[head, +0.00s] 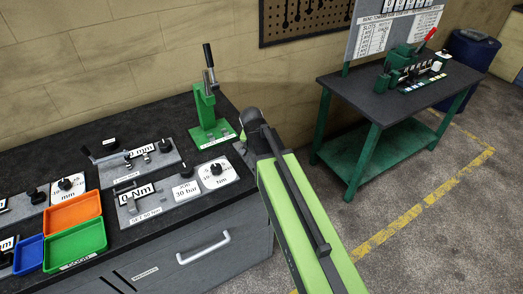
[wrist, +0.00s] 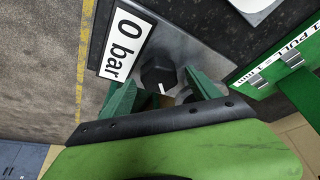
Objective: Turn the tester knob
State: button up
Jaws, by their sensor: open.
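The tester shows in the wrist view as a grey metal plate (wrist: 185,42) with a white "0 bar" display (wrist: 127,38). Its black faceted knob (wrist: 158,71) stands beside the display. My gripper (wrist: 163,80) is open, with one teal finger on each side of the knob. I cannot tell whether either finger touches it. In the head view my green arm reaches to the right end of the bench and hides this knob and my fingertips.
A green hand press (head: 207,110) with a raised lever stands close left of my arm; its base (wrist: 290,65) is at right in the wrist view. Other testers, including a "0 Nm" one (head: 140,193), and coloured trays (head: 75,245) fill the dark bench. A green-legged table (head: 390,95) stands right.

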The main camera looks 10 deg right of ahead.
jog(key=p+v, duration=1.6)
jog(key=v, duration=0.1)
jog(key=shift+r, duration=0.15)
jog(key=shift+s, duration=0.15)
